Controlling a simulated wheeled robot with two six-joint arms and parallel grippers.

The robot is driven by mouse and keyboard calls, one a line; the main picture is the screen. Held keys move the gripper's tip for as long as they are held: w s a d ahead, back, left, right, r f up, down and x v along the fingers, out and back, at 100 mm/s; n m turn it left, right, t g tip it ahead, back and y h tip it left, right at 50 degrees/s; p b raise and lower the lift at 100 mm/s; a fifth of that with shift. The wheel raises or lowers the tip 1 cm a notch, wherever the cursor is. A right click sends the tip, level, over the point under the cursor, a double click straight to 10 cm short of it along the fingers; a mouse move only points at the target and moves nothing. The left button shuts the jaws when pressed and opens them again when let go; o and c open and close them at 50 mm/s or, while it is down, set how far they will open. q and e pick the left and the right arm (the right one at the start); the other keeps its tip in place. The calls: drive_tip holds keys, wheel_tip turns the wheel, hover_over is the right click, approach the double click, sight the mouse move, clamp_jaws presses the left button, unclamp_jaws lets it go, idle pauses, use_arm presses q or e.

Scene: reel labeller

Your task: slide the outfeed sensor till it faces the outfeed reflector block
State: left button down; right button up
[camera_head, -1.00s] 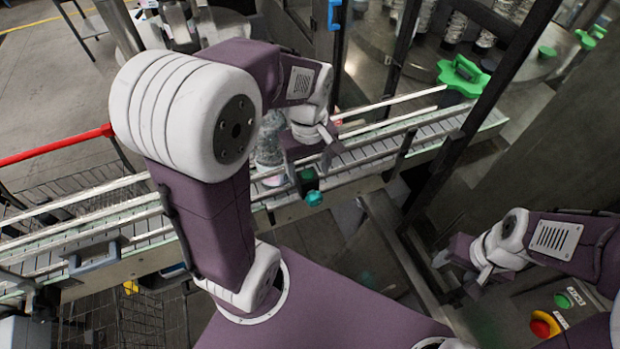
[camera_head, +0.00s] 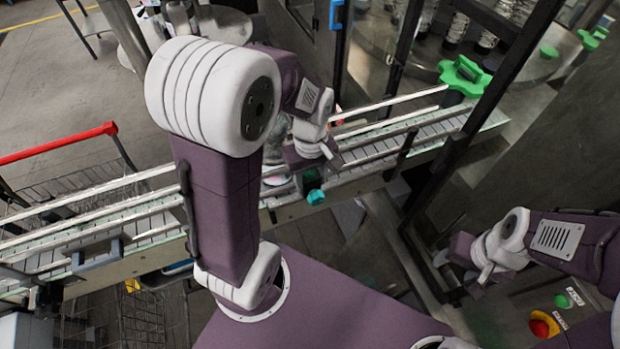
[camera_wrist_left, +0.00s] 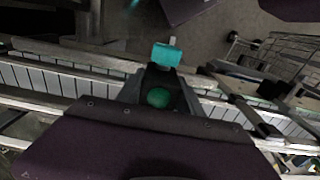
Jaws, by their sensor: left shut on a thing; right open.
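The outfeed sensor appears to be the dark body with a teal knob (camera_head: 315,197) on the near side of the conveyor (camera_head: 150,237). In the left wrist view its teal knob (camera_wrist_left: 166,55) stands above a dark body with a round green face. My left gripper (camera_head: 318,168) is at this body and shut on it; its fingertips are partly hidden by the wrist. My right gripper (camera_head: 458,270) is open and empty, low at the right, away from the conveyor. I cannot pick out the outfeed reflector block for certain.
A clear bottle (camera_head: 275,145) stands on the conveyor behind my left wrist, partly hidden. A grey-blue bracket (camera_head: 97,256) sits on the near rail at left. A dark frame post (camera_head: 455,150) and a green star wheel (camera_head: 463,73) are at right. A red emergency button (camera_head: 543,325) is lower right.

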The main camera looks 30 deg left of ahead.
use_arm(q)
drive_tip(key=w+d+p, duration=0.1)
drive_tip(key=w+d, duration=0.1)
drive_tip(key=w+d+p, duration=0.1)
drive_tip(key=w+d, duration=0.1)
drive_tip(key=w, duration=0.1)
drive_tip(key=w+d, duration=0.2)
drive_tip(key=w, duration=0.1)
drive_tip(key=shift+w+d+r+p, duration=0.1)
drive_tip(key=shift+d+p, duration=0.3)
drive_tip(key=shift+w+d, duration=0.15)
drive_tip(key=c, duration=0.8)
unclamp_jaws()
drive_tip(key=shift+o, duration=0.2)
drive_tip(key=shift+r, duration=0.2)
wheel_tip(320, 180, up, 8)
drive_tip(key=b, duration=0.2)
drive_tip(key=shift+r, duration=0.25)
